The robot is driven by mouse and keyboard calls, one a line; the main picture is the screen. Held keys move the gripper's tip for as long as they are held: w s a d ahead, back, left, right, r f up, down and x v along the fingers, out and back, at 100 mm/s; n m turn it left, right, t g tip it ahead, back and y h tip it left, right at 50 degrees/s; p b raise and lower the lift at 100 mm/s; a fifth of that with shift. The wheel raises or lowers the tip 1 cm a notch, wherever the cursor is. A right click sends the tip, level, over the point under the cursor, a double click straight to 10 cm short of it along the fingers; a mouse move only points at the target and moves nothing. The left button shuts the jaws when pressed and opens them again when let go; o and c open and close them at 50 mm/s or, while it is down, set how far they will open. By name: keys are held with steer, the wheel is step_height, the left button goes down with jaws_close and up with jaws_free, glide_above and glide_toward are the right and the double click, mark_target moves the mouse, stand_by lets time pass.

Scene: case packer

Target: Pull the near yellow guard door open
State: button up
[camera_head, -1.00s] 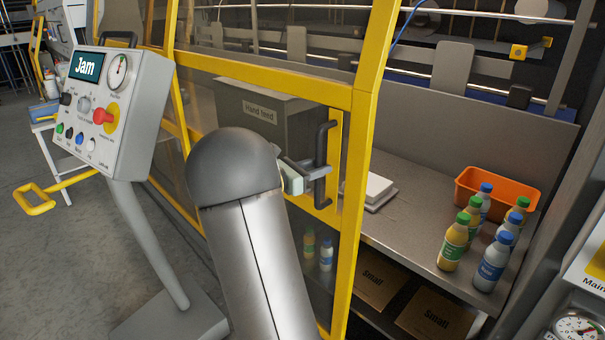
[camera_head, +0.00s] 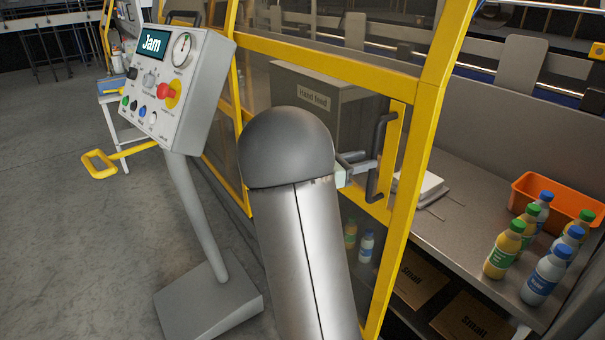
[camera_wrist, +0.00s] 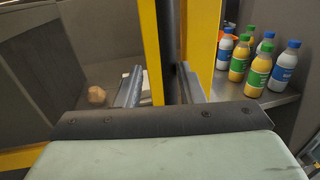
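The near yellow guard door (camera_head: 404,250) has a yellow frame, a clear pane and a dark upright handle (camera_head: 380,160). My gripper (camera_head: 364,163) is at this handle, partly hidden behind my rounded grey arm link. In the wrist view my gripper (camera_wrist: 163,72) has its two fingers apart, with the dark handle bar (camera_wrist: 172,50) between them, closer to the right finger. A gap shows on the left finger's side. The bottles to the right of the door edge show with no pane in front. I cannot tell how far the door stands ajar.
A control box (camera_head: 180,85) reading "Jam" stands on a slanted post at left. Several bottles (camera_head: 505,250) and an orange bin (camera_head: 558,205) sit on the shelf right of the door. Small cartons (camera_head: 420,280) lie below.

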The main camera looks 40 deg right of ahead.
steer(key=p+v, duration=0.3)
steer(key=v, duration=1.4)
stand_by(0.9)
steer(key=shift+a, duration=0.1)
steer(key=shift+r+p, duration=0.1)
steer(key=shift+p, duration=0.3)
